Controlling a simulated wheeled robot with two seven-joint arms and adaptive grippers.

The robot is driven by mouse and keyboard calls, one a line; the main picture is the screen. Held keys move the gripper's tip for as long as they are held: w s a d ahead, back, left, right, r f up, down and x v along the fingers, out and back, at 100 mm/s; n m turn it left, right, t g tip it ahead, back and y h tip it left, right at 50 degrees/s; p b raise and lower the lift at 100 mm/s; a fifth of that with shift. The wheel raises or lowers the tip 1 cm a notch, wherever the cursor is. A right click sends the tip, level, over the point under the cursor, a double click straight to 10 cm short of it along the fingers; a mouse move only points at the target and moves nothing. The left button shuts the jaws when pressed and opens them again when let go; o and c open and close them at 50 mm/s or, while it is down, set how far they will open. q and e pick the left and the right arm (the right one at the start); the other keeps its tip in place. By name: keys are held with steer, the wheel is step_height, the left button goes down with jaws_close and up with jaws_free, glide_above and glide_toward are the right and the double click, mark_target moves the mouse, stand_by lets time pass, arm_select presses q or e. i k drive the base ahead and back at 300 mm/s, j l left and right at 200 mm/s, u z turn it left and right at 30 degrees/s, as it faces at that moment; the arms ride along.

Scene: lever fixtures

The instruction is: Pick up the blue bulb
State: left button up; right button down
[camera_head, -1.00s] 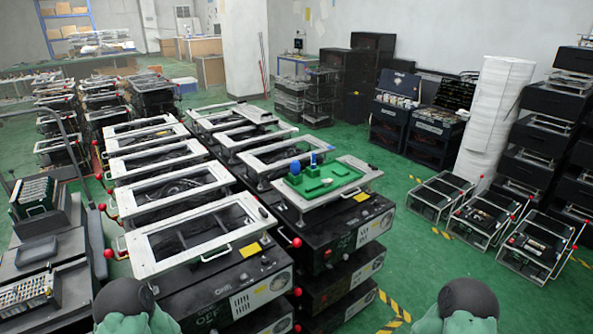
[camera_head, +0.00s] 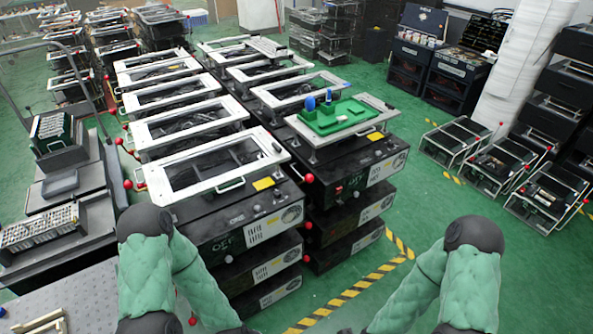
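A small blue bulb (camera_head: 310,103) stands upright at the left end of a green fixture (camera_head: 343,117). The fixture lies on a light metal frame (camera_head: 388,112) on top of a black box stack, right of the picture's middle. A thin blue upright piece (camera_head: 329,95) stands just right of the bulb. My two green-sleeved arms come in at the bottom left and bottom right, well apart from the fixture. Neither gripper shows; both lie below the picture's lower edge.
Black boxes with pale open frames (camera_head: 205,167) stand in rows left of the fixture, with red lever knobs (camera_head: 127,184). Grey carts (camera_head: 62,185) stand at far left. Metal racks (camera_head: 540,190) stand at right. Green floor with yellow-black tape (camera_head: 352,292) is clear in front.

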mark_target(310, 101)
steer(key=i+l, duration=0.25)
steer(key=i+l+u, duration=0.1)
steer(key=l, duration=0.3)
steer(key=i+l+u, duration=0.1)
steer(key=i+l, duration=0.4)
steer(key=l, duration=0.25)
